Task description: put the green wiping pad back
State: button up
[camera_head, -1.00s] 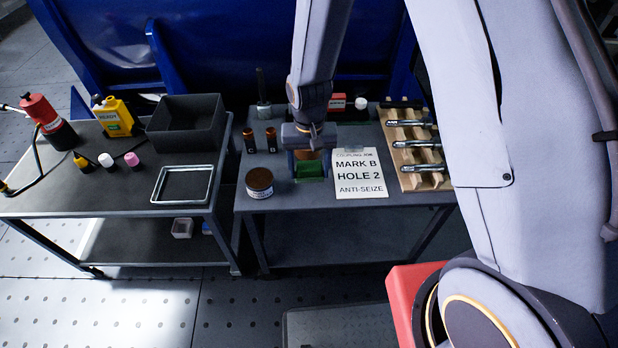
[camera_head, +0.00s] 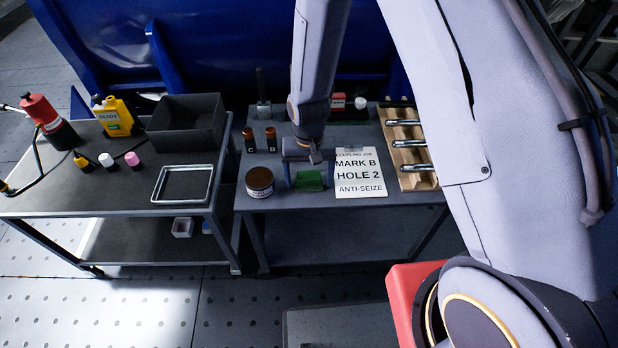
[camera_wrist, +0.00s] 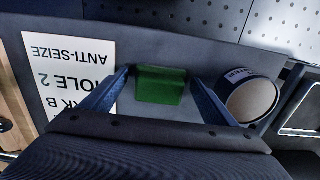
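In the wrist view the pad (camera_wrist: 161,85) shows between and just beyond my two fingertips, with narrow gaps on both sides. My gripper (camera_wrist: 161,84) is open and empty. In the head view my gripper (camera_head: 303,172) is low over the table at the pad; its far finger is mostly hidden. Whether the fingers reach down beside the pad or end above it I cannot tell.
The jar (camera_head: 260,182) stands close left of the pad; the sign (camera_head: 357,188) lies close right. A wooden rack (camera_head: 415,177) with metal rods is farther right. The left table holds a shallow metal-rimmed tray (camera_head: 183,203), a dark bin (camera_head: 186,143) and several bottles.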

aim_at(309, 177)
notch_tip(309, 177, up, 12)
jog(key=b, duration=0.1)
jog(key=s+d+r, duration=1.1)
jog(key=s+d, duration=0.3)
jog(key=s, duration=0.1)
jog(key=shift+d, duration=0.4)
dwell(1.1)
